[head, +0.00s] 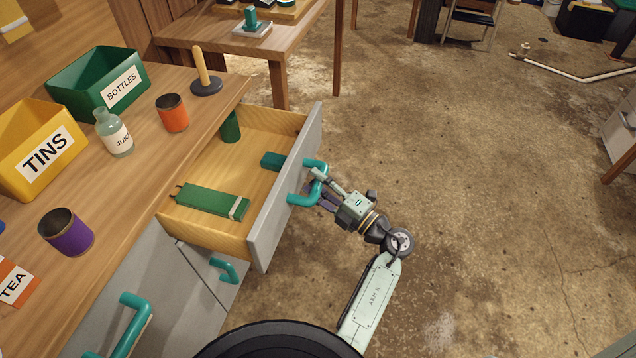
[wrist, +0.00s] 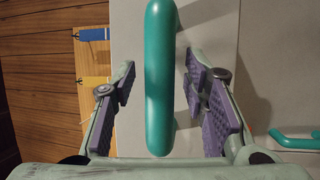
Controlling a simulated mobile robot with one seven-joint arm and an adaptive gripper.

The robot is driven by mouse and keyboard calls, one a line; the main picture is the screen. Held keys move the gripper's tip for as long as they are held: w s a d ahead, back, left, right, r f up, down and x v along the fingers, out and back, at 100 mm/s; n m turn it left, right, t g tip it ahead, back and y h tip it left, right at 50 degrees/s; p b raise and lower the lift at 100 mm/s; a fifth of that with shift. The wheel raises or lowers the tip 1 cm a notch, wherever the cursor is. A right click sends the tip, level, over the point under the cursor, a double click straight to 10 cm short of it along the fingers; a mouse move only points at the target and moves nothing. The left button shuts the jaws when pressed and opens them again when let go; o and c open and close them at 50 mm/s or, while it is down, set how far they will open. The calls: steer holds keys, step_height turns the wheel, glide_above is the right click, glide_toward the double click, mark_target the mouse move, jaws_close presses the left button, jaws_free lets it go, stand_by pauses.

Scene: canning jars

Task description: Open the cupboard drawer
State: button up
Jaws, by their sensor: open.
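The cupboard drawer (head: 283,190) stands pulled out from under the wooden counter, with its grey front and wooden inside showing. Its teal handle (head: 318,188) is on the outer face of the front. In the wrist view the handle (wrist: 159,80) runs upright between my two fingers. My gripper (head: 318,190) is open around the handle, with a gap visible on each side in the wrist view (wrist: 163,100). Inside the drawer lie a long green box (head: 212,201), a green cylinder (head: 230,127) and a small teal block (head: 273,161).
The counter (head: 150,180) holds a green BOTTLES bin (head: 85,75), a yellow TINS bin (head: 20,160), a juice bottle (head: 120,145), an orange tin (head: 172,113) and a purple tin (head: 68,235). Another teal handle (head: 222,270) sits below the drawer.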

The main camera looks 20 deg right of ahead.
steer(key=shift+s, duration=0.1)
steer(key=v, duration=1.2)
steer(key=shift+r, duration=0.1)
